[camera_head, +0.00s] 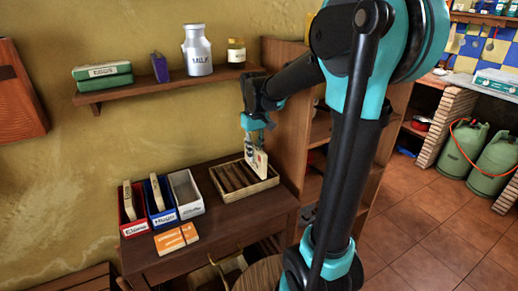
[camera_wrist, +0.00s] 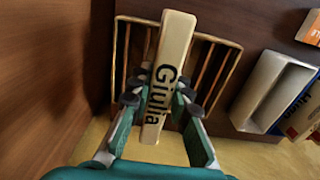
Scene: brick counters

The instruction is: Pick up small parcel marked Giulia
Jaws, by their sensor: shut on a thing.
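The small parcel (camera_wrist: 168,75) is cream-coloured and shows the black word "Giulia" in the wrist view. My gripper (camera_wrist: 156,100) is shut on it, one finger on each side. In the head view my gripper (camera_head: 257,125) hangs over the desk and the parcel (camera_head: 257,162) is upright below it. The parcel is over the right part of a slatted wooden rack (camera_head: 228,203). The wrist view shows the rack (camera_wrist: 121,60) behind the parcel. I cannot tell whether the parcel still touches the rack.
Red (camera_head: 133,227), blue (camera_head: 161,217) and white (camera_head: 187,208) name-labelled bins stand left of the rack; the red and blue ones hold parcels. An orange packet (camera_head: 176,238) lies in front of them. A shelf (camera_head: 170,87) with a milk can (camera_head: 197,52) is above. A wooden cabinet (camera_head: 285,140) stands close on the right.

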